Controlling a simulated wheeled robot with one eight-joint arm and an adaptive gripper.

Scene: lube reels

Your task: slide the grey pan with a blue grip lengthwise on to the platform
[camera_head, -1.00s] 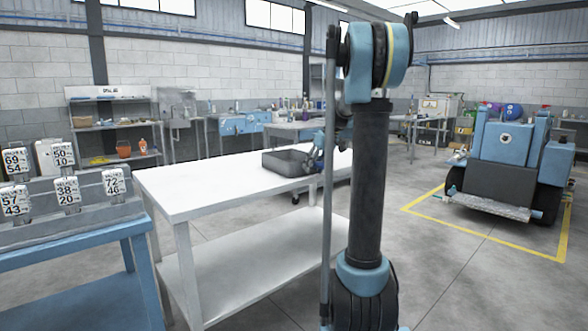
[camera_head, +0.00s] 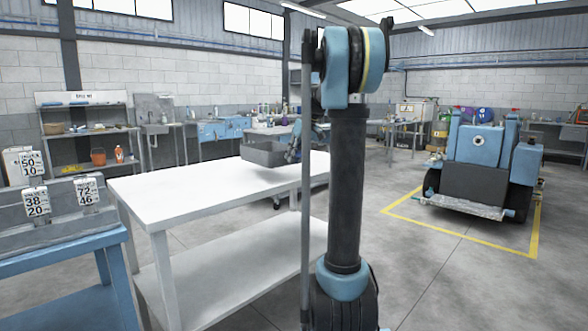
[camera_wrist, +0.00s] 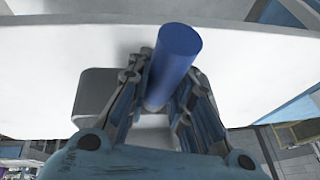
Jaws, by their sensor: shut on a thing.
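The grey pan (camera_head: 265,152) shows in the head view over the far end of the white table (camera_head: 190,187). It appears slightly raised above the tabletop. My gripper (camera_head: 293,150) is at the pan's right side, partly hidden behind my arm. In the wrist view my gripper (camera_wrist: 166,82) is shut on the blue grip (camera_wrist: 174,62), with one finger on each side of it. A low grey plate (camera_head: 462,206) juts from the front of a blue machine at the right; I cannot tell whether it is the platform.
The blue machine (camera_head: 478,150) stands inside a yellow floor outline (camera_head: 440,230). A blue bench (camera_head: 70,245) with number cards is at the left. Shelves (camera_head: 90,130) and more benches line the back wall. Open floor lies between the white table and the machine.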

